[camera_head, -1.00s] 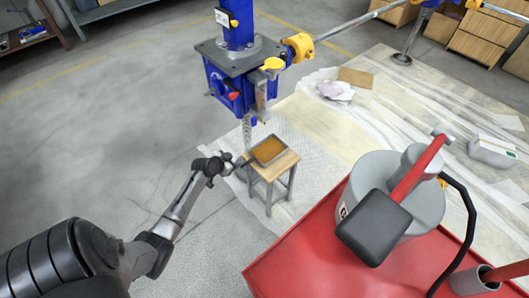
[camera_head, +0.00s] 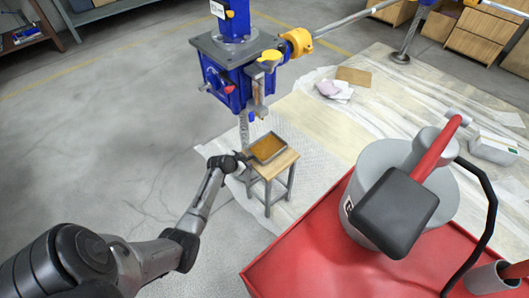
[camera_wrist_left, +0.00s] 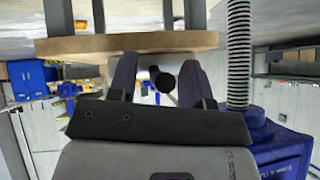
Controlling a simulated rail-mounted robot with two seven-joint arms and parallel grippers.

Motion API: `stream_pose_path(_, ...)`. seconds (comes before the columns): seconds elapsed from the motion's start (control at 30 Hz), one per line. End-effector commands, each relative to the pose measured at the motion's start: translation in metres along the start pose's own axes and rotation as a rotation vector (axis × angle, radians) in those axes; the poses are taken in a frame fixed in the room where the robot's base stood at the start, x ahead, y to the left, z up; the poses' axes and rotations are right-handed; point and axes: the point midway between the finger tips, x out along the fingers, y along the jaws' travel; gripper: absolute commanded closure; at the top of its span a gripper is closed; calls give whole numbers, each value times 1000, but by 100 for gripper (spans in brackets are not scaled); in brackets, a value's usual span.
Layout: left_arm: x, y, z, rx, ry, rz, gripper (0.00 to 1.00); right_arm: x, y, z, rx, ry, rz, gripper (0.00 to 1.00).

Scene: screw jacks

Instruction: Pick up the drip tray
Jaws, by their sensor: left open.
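The drip tray (camera_head: 268,148) is a shallow, dark-rimmed tray with a brown inside. It rests on a small wooden-topped stool (camera_head: 284,163) under the blue screw jack. My left gripper (camera_head: 243,158) is at the tray's left side, level with the stool top. In the left wrist view, which looks upside down, the open fingers (camera_wrist_left: 158,80) stand on either side of a dark round-ended piece (camera_wrist_left: 164,83), which looks like the tray's handle. I cannot tell whether they touch it. The stool's wooden top (camera_wrist_left: 125,43) crosses above the fingers. My right gripper is not in view.
The blue screw jack (camera_head: 228,83) stands behind the tray, with its ribbed screw sleeve (camera_head: 244,130) hanging close to the gripper; the sleeve (camera_wrist_left: 238,55) also shows at right in the wrist view. A red cart (camera_head: 310,245) carries a grey drum. Floor at left is clear.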

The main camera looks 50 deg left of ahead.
Motion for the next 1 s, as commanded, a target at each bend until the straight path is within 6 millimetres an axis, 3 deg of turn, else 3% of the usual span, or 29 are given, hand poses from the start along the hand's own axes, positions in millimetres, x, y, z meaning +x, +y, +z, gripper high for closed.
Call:
stream_pose_path(0.17, 0, 0, 0, 0, 0, 0, 55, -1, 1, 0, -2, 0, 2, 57)
stream_pose_path(0.63, 0, 0, 0, 0, 0, 0, 99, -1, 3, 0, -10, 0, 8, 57)
stream_pose_path(1.0, -2, -1, -2, 0, 1, -1, 100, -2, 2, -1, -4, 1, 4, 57)
